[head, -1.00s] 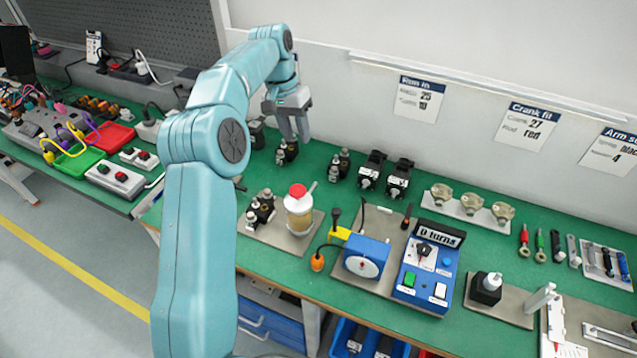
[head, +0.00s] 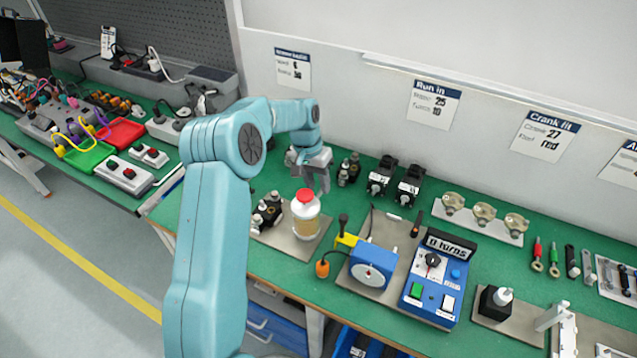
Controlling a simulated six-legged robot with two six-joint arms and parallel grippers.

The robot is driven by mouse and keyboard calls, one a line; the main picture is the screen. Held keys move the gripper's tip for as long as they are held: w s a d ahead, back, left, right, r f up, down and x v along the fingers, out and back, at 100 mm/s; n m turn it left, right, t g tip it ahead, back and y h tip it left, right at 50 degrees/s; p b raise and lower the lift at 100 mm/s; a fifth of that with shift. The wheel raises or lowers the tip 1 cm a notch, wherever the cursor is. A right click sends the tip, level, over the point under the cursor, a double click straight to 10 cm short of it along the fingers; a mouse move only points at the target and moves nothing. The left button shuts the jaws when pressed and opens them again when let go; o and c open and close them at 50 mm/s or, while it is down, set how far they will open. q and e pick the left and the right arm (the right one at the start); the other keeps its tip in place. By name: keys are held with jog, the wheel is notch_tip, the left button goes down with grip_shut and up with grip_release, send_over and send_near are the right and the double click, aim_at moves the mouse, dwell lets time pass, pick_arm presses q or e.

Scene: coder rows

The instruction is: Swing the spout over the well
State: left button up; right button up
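A clear bottle (head: 306,222) of yellowish liquid with a red cap (head: 305,196) stands upright on a metal plate (head: 290,246) at the bench front. A black fitting with knobs (head: 267,211) stands on the same plate, left of the bottle. I cannot clearly make out the spout or the well; the gripper covers the area behind the cap. My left gripper (head: 318,186) points down just behind and above the red cap. Whether it touches anything, and its finger gap, are too small to tell. My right gripper is not in view.
Right of the bottle are a blue motor box (head: 373,267) and a blue control box (head: 437,280). Black units (head: 409,186) stand behind, near the wall. Glass-like cups (head: 484,213) sit on a strip at right. Green bench top shows between the groups.

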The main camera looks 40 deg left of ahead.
pick_arm(q)
jog(key=shift+d+f, duration=0.1)
jog(key=shift+f, duration=0.5)
jog(key=shift+w+f, duration=0.15)
jog(key=shift+w, duration=0.1)
grip_shut()
dwell(0.8)
